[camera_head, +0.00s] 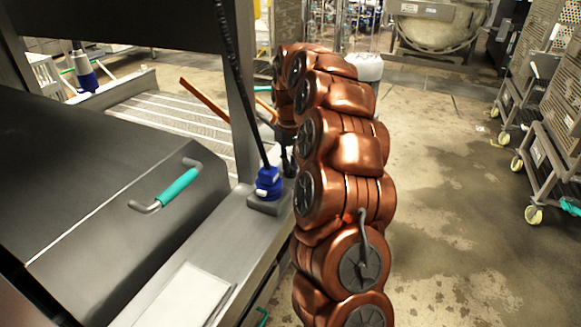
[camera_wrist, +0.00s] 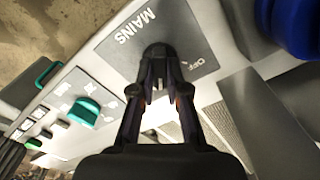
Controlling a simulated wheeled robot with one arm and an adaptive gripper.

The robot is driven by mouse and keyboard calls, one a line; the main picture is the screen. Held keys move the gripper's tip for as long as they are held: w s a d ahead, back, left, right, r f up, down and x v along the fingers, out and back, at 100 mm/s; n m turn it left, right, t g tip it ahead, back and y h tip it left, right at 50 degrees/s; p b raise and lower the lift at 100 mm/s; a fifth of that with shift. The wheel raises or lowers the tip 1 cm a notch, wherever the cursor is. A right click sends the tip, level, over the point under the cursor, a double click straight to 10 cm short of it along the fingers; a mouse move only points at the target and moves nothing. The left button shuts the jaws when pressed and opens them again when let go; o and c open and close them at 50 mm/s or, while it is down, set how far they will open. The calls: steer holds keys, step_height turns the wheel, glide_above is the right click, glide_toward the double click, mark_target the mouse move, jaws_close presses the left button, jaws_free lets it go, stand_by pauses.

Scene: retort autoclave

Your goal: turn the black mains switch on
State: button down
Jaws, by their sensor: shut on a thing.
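The black mains switch (camera_wrist: 157,50) sits on a dark grey plate (camera_wrist: 118,62) in the wrist view. The plate is lettered MAINS on one side and OFF on another. My gripper (camera_wrist: 159,78) is shut on the switch, with a fingertip on each side of it. The fingers and the switch are both dark, so the switch's exact angle and any pointer mark are hard to make out. In the head view my copper-coloured arm hides the switch and its panel.
A teal knob (camera_wrist: 85,112) and several small buttons lie beside the plate. A blue part (camera_wrist: 297,25) is close at the upper right. In the head view, a dark cover with a teal handle (camera_head: 178,188) is left; wheeled racks (camera_head: 560,135) stand right, with open floor between.

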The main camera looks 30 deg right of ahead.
steer(key=shift+w+m+b, duration=0.1)
steer(key=shift+m+b, duration=0.3)
steer(key=shift+m, duration=0.7)
steer(key=c, duration=1.2)
jaws_free()
steer(key=shift+o, duration=0.2)
step_height(320, 180, up, 12)
